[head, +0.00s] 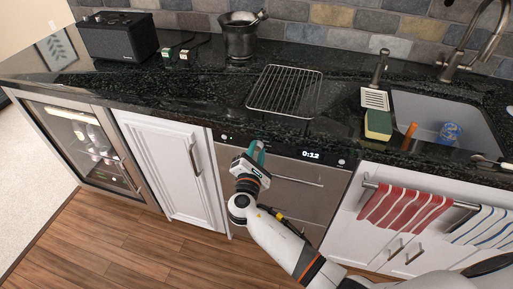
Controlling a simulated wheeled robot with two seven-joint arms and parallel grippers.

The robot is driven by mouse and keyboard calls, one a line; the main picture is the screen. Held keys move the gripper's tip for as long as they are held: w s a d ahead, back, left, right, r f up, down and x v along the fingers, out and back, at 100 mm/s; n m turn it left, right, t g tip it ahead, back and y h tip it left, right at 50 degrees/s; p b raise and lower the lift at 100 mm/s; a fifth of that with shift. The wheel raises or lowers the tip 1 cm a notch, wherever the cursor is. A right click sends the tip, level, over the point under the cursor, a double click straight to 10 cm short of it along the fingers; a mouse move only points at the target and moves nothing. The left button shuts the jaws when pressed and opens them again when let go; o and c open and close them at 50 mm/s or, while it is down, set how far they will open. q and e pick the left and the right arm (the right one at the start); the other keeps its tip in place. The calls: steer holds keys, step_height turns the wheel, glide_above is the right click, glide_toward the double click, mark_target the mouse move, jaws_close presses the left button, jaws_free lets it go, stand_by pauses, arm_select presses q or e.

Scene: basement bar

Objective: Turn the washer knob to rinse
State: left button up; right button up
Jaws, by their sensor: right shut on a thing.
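The washer (309,197) is a built-in steel appliance under the counter, with a dark control strip and a lit display (311,155) reading 0:12. My right gripper (258,150) is at the control strip, left of the display, with its teal fingers up against the panel. It is shut on the washer knob, which the fingers hide, so its setting cannot be read. A small round control (341,162) shows at the strip's right end. My left gripper is not in view.
A wire rack (285,91) lies on the black counter (210,88) above the washer. A sponge (378,124) stands by the sink (431,110). A long handle (298,181) crosses the washer front; striped towels (403,209) hang to the right.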

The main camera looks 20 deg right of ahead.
steer(key=n+p, duration=0.3)
steer(key=shift+r+g, duration=0.3)
steer(key=shift+f+n+p, duration=0.15)
steer(key=shift+n+p, duration=1.5)
steer(key=shift+n, duration=0.05)
steer(key=o, duration=1)
steer(key=v, duration=1.2)
steer(key=shift+a+b, duration=0.1)
steer(key=shift+b, duration=0.25)
steer(key=shift+w, duration=0.1)
